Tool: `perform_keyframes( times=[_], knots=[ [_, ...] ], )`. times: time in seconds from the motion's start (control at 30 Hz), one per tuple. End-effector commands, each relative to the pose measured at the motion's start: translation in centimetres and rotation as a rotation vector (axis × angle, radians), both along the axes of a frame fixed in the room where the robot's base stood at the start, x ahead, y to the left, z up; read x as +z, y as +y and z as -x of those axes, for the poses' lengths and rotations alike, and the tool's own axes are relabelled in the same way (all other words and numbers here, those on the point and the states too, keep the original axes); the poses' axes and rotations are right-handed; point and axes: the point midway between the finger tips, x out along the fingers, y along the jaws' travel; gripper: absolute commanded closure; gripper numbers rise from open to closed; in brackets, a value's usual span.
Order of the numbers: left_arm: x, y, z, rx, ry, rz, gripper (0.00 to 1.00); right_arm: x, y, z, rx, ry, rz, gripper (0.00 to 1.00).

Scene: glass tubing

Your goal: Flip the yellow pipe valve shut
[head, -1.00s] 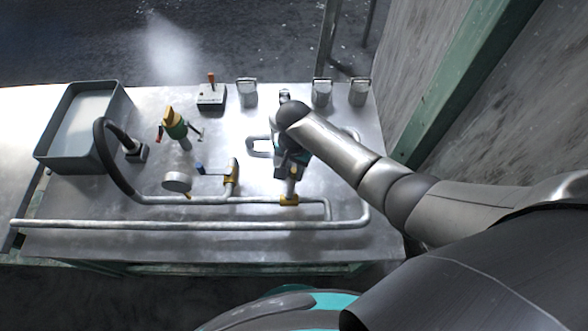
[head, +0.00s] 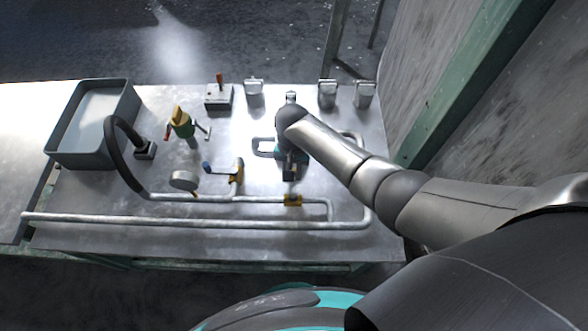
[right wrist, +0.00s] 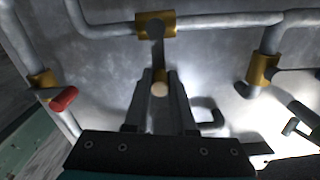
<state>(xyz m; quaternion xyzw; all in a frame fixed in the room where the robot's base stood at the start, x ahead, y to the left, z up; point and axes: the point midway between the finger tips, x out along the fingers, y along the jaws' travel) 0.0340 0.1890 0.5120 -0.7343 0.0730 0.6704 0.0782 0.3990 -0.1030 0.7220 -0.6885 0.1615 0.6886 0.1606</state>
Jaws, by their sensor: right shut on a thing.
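The yellow pipe valve has a brass body (head: 293,200) on the pipe near the table's front. In the right wrist view the brass body (right wrist: 155,23) is at the top centre, with a dark lever running from it towards me. The lever's yellow grip (right wrist: 161,88) has a pale round end and sits between the fingers. My right gripper (right wrist: 160,100) is shut on this grip. In the head view my right gripper (head: 291,172) hangs just behind the valve body, and the grip is hidden under it. My left gripper is not in view.
A blue-handled valve (head: 208,168) stands to the left on its own brass fitting. A red handle (right wrist: 63,98) shows at the left of the wrist view. A long pipe (head: 190,220) runs along the front. A grey basin (head: 60,160) stands at the far left.

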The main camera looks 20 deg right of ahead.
Motion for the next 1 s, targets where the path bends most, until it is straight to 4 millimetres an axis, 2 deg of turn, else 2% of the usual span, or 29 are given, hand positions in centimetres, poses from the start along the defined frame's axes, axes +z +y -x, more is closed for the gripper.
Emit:
perform_keyframes(
  times=[0.07,0.1,0.33,0.67,0.87,1.0],
  knots=[
    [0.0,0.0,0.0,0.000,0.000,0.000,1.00,-0.1,0.1,0.1,0.002,0.002,-0.002,1.00],
    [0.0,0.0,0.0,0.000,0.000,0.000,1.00,-0.1,0.1,0.1,0.001,0.002,-0.002,0.73],
    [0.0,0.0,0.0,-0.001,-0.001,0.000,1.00,0.0,0.1,0.1,0.000,0.000,-0.001,0.47],
    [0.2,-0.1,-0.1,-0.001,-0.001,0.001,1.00,0.4,0.1,0.0,-0.001,-0.001,-0.002,0.47],
    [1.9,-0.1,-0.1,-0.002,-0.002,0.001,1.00,3.4,0.1,0.0,-0.001,-0.003,-0.004,0.47],
    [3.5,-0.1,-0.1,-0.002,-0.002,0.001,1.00,6.9,0.1,0.0,0.000,-0.003,-0.003,0.47]
  ],
)
